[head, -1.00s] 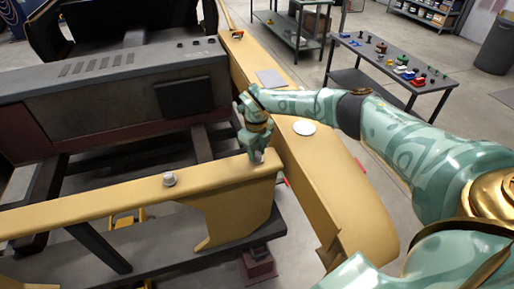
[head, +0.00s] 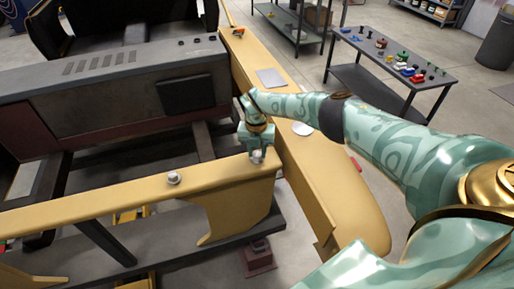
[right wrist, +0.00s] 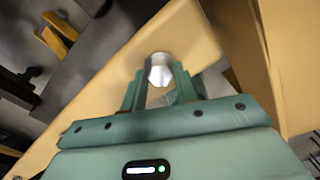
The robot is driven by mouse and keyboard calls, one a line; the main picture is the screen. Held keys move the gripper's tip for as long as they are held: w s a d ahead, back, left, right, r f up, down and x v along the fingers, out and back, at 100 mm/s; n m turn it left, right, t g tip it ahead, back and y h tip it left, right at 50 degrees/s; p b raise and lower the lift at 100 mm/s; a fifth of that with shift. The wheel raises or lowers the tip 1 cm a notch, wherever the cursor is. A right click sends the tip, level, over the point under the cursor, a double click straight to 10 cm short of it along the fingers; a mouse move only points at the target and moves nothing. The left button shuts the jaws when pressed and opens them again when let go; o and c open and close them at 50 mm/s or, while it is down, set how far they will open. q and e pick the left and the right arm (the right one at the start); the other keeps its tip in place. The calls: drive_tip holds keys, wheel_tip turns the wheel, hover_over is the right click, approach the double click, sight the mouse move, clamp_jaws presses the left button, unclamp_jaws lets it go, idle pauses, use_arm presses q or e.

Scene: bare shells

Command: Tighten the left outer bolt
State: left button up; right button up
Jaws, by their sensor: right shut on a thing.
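A silver bolt (head: 257,156) stands near the right end of the yellow crossbeam (head: 115,198). My right gripper (head: 256,153) points down over it, with its fingers shut on the bolt's head. In the right wrist view the same bolt (right wrist: 158,66) shows between the two fingertips (right wrist: 159,80). A second silver bolt (head: 174,178) stands on the crossbeam further left, with nothing touching it. I cannot tell how deep either bolt sits. My left gripper is not in view.
A yellow side rail (head: 305,165) runs past the crossbeam's right end, with a white disc (head: 302,129) and a grey plate (head: 270,78) on it. A dark grey housing (head: 115,95) lies behind the crossbeam. A table (head: 390,62) with small parts stands back right.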

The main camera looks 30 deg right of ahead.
drive_tip(key=m, duration=0.2)
drive_tip(key=m+p, duration=0.1)
drive_tip(key=m, duration=0.2)
drive_tip(key=shift+w+r+m+p, duration=0.1)
drive_tip(key=shift+r+m+p, duration=0.15)
drive_tip(key=shift+m+p, duration=0.1)
drive_tip(key=m+p, duration=0.1)
drive_tip(key=m, duration=0.4)
drive_tip(key=shift+m, duration=0.25)
drive_tip(key=o, duration=1)
drive_tip(key=shift+a+f, duration=0.1)
